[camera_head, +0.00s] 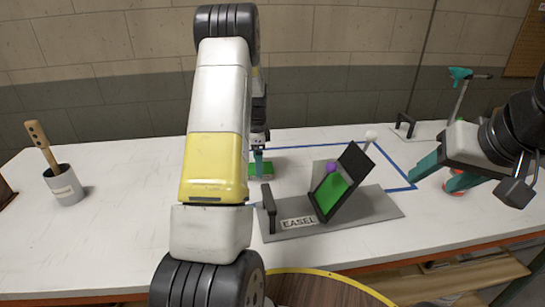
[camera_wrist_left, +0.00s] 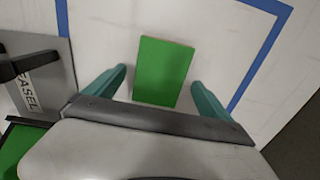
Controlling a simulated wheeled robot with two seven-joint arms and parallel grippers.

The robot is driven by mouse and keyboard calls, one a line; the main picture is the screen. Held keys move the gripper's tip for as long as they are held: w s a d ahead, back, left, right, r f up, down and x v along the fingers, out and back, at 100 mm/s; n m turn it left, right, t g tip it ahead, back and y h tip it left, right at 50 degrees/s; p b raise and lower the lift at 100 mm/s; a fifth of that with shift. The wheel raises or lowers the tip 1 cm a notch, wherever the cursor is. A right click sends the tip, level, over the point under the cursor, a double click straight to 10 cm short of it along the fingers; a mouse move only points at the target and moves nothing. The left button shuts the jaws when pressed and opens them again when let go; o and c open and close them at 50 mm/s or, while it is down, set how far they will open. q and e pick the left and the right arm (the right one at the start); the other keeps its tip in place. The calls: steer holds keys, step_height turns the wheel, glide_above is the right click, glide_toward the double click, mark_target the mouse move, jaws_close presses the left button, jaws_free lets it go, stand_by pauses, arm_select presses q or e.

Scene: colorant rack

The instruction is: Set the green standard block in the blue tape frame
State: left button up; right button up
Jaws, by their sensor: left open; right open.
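The green standard block (camera_head: 261,169) lies flat on the white table, partly hidden by my left arm in the head view. In the left wrist view the block (camera_wrist_left: 163,72) sits between the open fingers of my left gripper (camera_wrist_left: 160,90), with a gap on its left side. The blue tape frame (camera_head: 396,171) is stuck on the table. Two of its sides and a corner (camera_wrist_left: 260,55) show in the wrist view, and the block lies inside that corner, clear of the tape. My right gripper (camera_head: 435,172) is open at the right.
A grey easel (camera_head: 380,207) with a tilted green panel (camera_head: 328,194) and a purple ball (camera_head: 332,167) stands right of the block. A red-and-white cup (camera_head: 462,181) is by my right gripper. A grey cup (camera_head: 64,188) with a wooden handle stands far left.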

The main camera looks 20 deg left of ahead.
arm_select(q)
steer(key=s+d+r+n+t, duration=0.1)
steer(key=s+d+r+n, duration=0.15)
steer(key=r, duration=0.75)
steer(key=s+d+r+n+t, duration=0.1)
steer(key=s+d+r, duration=0.15)
steer(key=r, duration=0.65)
steer(key=s+d+r+n+t, duration=0.1)
steer(key=s+d+r+n, duration=0.1)
steer(key=s, duration=0.6)
steer(key=s+d+r+n+t+h, duration=0.1)
steer(key=s+d+r+n, duration=0.1)
steer(key=s+d, duration=0.3)
steer(key=s+d+r+n+t+h, duration=0.1)
steer(key=s+d+n, duration=0.3)
steer(key=s, duration=0.8)
steer(key=shift+d+r+n+t, duration=0.15)
steer(key=shift+r+n+t, duration=0.2)
steer(key=shift+r+t, duration=0.35)
steer(key=shift+s+r, duration=0.1)
